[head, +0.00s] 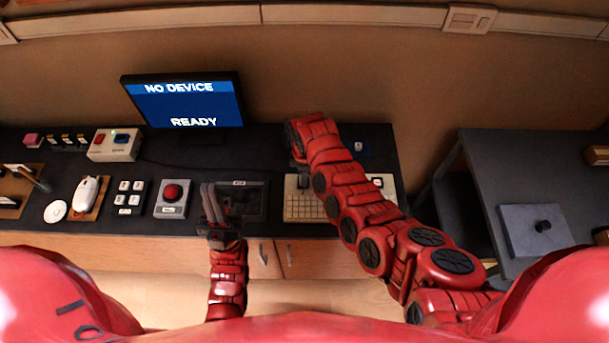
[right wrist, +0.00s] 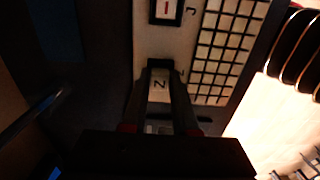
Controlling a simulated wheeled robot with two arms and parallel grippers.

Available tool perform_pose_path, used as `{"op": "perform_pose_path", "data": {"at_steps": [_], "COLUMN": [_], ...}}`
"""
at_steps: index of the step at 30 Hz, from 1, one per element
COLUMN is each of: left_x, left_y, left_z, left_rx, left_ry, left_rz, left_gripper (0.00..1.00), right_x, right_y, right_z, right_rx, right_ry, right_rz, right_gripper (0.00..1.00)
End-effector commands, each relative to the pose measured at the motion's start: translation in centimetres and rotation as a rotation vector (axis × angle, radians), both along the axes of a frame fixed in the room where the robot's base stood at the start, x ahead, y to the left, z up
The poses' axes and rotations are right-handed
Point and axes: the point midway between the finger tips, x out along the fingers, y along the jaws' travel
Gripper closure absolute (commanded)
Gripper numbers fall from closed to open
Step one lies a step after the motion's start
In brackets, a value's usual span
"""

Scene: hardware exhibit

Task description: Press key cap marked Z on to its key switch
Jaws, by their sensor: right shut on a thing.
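The pale key cap marked Z (right wrist: 159,86) is between the fingertips of my right gripper (right wrist: 160,92) in the right wrist view. The gripper is shut on it, over the edge of the beige keyboard panel. A dark edge shows just beyond the cap; its key switch is not clearly visible, and I cannot tell whether the cap touches it. In the head view the right arm hides the cap and its fingertips. My left gripper (head: 213,203) hangs over the desk beside a dark tray; its finger gap is unclear.
The keyboard (head: 305,207) shows pale keys, also in the right wrist view (right wrist: 228,40). A black-framed cap with a red mark (right wrist: 166,10) is on the panel. The monitor (head: 183,100) reads "NO DEVICE" and "READY". A red button box (head: 172,198) stands left of the left gripper.

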Motion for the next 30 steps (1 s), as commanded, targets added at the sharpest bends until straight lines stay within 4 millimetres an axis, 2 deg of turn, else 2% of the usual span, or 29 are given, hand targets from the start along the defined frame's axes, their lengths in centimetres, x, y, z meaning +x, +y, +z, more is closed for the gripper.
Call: {"op": "perform_pose_path", "data": {"at_steps": [10, 11, 16, 23, 27, 28, 30], "left_x": [0.00, 0.00, 0.00, 0.00, 0.00, 0.00, 0.00], "left_y": [0.00, 0.00, 0.00, 0.00, 0.00, 0.00, 0.00], "left_z": [-0.13, -0.13, -0.13, -0.13, -0.13, -0.13, -0.13], "left_rx": [0.000, 0.000, 0.000, 0.000, 0.000, 0.000, 0.000], "left_ry": [0.000, 0.000, 0.000, 0.000, 0.000, 0.000, 0.000], "left_rz": [0.000, 0.000, 0.000, 0.000, 0.000, 0.000, 0.000], "left_gripper": [1.00, 1.00, 1.00, 1.00, 1.00, 1.00, 1.00], "right_x": [-0.01, -0.01, -0.01, -0.01, -0.01, 0.00, -0.01], "right_y": [0.00, 0.00, 0.00, -0.01, -0.01, -0.01, -0.01], "right_z": [-0.29, -0.29, -0.29, -0.30, -0.30, -0.29, -0.30], "right_rx": [0.000, 0.000, 0.000, 0.000, 0.000, 0.000, 0.000], "right_ry": [0.000, 0.000, 0.000, 0.000, 0.000, 0.000, 0.000], "right_rz": [0.000, 0.000, 0.000, 0.000, 0.000, 0.000, 0.000], "right_gripper": [1.00, 0.69, 0.38, 0.36, 0.10, 0.07, 0.07]}}
